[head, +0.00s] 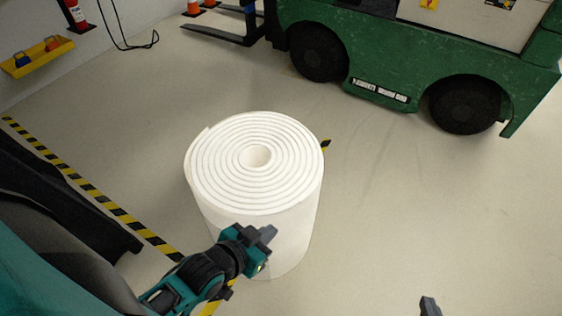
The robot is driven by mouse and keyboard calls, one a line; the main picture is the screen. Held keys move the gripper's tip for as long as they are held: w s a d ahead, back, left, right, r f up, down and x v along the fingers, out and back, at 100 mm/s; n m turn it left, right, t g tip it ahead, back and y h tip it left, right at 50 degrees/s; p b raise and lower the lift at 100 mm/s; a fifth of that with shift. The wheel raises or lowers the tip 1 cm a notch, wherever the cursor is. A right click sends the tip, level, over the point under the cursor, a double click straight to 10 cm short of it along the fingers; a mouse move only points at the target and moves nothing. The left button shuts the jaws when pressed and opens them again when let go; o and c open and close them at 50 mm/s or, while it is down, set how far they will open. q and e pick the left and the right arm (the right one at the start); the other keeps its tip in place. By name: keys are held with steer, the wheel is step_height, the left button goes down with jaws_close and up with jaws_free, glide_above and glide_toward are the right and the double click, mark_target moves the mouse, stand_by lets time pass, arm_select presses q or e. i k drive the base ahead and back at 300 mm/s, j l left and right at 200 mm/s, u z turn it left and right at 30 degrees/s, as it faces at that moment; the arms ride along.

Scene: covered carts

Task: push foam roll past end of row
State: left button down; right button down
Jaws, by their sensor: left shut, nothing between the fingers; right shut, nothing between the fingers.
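The white foam roll (255,185) stands upright on the floor in the middle of the head view, its spiral top facing up. My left gripper (268,236) is shut and empty, in front of the near side of the roll. It covers part of the roll's lower side, and I cannot tell whether it touches. My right gripper (430,306) just shows at the bottom edge, right of the roll and apart from it. It is shut and empty.
A green forklift (390,75) stands behind the roll, its forks (220,34) pointing left. Black-and-yellow floor tape (95,190) runs along the left, partly hidden near the roll. A yellow wall shelf (37,57) and fire extinguisher (76,14) are at upper left. Floor right of the roll is clear.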

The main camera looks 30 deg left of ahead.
mark_target(258, 170)
steer(key=i+l+u, duration=0.25)
steer(key=l+u, duration=0.25)
steer(key=l, duration=0.2)
steer(key=u, duration=0.5)
steer(key=i+j+u, duration=0.1)
steer(key=u, duration=0.85)
steer(key=i+u, duration=0.25)
steer(key=i, duration=0.15)
